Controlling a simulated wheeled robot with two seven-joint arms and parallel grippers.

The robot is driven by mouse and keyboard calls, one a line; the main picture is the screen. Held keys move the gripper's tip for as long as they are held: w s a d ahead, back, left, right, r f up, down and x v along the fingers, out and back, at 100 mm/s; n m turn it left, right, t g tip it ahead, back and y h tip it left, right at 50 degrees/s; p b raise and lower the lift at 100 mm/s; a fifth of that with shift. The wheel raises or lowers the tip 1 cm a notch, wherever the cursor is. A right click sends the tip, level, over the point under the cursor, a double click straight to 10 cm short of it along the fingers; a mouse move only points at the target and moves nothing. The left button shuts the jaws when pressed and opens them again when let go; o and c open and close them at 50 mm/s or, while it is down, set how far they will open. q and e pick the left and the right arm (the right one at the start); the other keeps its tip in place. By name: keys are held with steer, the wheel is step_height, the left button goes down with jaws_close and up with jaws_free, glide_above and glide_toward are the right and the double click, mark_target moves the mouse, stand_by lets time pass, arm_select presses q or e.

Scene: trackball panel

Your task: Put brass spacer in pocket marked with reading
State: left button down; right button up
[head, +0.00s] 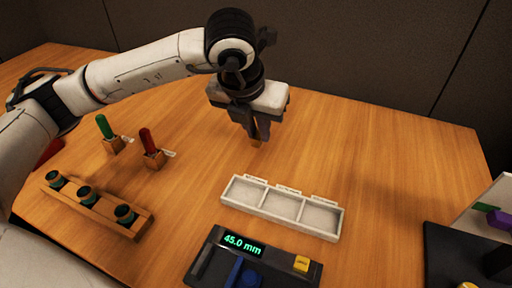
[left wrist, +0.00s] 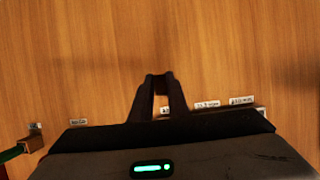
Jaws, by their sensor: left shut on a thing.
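My left gripper (head: 257,137) is above the wood table behind the white tray, fingers pointing down. It is shut on the brass spacer (head: 256,143), a small brownish piece mostly hidden by the fingers. In the left wrist view the fingertips (left wrist: 159,77) show, but the spacer cannot be made out. The white tray (head: 232,203) has three empty pockets in a row, each with a small label on its back edge, too small to read surely. The dark panel (head: 205,262) in front has a display (head: 243,245) reading 45.0 mm. My right gripper is not in view.
A wood rack (head: 95,206) with several dark cylinders stands at left, near a green-handled (head: 104,126) and a red-handled tool (head: 148,141). Dark equipment (head: 455,250) is at right. The table behind the tray is clear.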

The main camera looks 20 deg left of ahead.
mark_target(257, 145)
arm_select(q)
steer(key=shift+f, duration=2.65)
steer(key=c, duration=1.7)
jaws_free()
steer(key=shift+r, duration=0.1)
